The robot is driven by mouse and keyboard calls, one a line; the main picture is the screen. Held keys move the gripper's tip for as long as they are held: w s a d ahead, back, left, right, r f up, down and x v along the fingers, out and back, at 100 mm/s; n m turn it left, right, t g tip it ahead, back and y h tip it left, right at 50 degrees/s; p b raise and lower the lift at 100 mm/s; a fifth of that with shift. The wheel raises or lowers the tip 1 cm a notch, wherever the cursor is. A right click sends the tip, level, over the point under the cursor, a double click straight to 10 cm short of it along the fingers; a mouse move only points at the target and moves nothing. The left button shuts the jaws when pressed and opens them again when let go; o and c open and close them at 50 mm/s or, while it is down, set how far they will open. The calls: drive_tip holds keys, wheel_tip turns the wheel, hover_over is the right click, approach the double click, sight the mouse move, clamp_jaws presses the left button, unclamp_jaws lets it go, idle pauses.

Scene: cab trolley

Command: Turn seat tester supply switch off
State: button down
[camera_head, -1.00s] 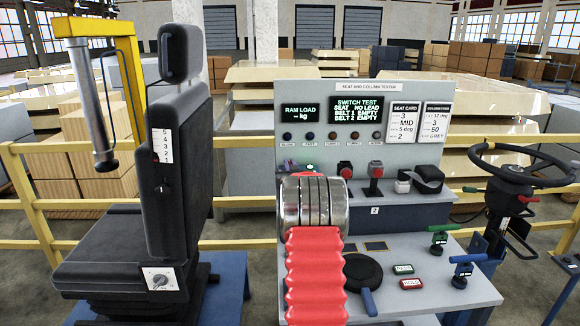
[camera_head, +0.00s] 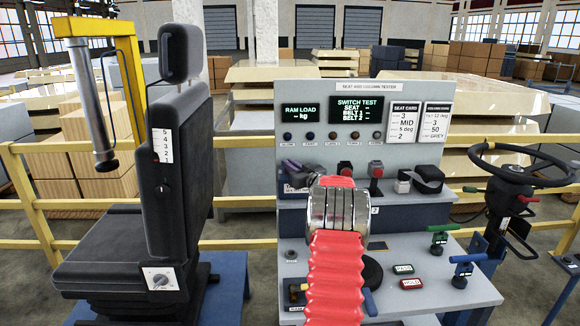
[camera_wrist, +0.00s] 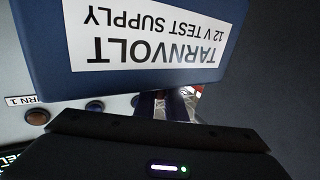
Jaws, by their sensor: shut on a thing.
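The supply box (camera_wrist: 150,45) is dark blue with a white label reading TARNVOLT 12 V TEST SUPPLY. It fills the top of the wrist view, upside down. In the head view its label (camera_head: 297,188) shows at the left end of the tester's shelf, partly behind my arm. My gripper's dark body (camera_wrist: 160,145) lies across the bottom of the wrist view, close to the box. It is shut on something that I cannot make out. The switch itself is not clearly visible. The tester's display (camera_head: 357,109) shows dashes after SEAT, BELT 1 and BELT 2.
The black seat (camera_head: 180,200) stands left of the tester bench (camera_head: 430,275). Red and dark controls (camera_head: 376,172) stand on the shelf right of my arm. A steering wheel (camera_head: 523,165) stands at the far right. Yellow rails (camera_head: 240,143) run behind.

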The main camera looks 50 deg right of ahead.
drive_tip(key=shift+n+t+y, duration=0.4)
drive_tip(key=shift+n+y, duration=0.9)
drive_tip(key=shift+y, duration=0.7)
drive_tip(key=shift+w+a+n+y, duration=0.1)
drive_tip(key=shift+n+y, duration=1)
drive_tip(key=shift+y, duration=0.6)
drive_tip(key=c, duration=1.8)
unclamp_jaws()
drive_tip(key=s, duration=0.9)
drive_tip(key=s+d, duration=0.1)
drive_tip(key=s, duration=0.3)
drive_tip(key=shift+s, duration=0.4)
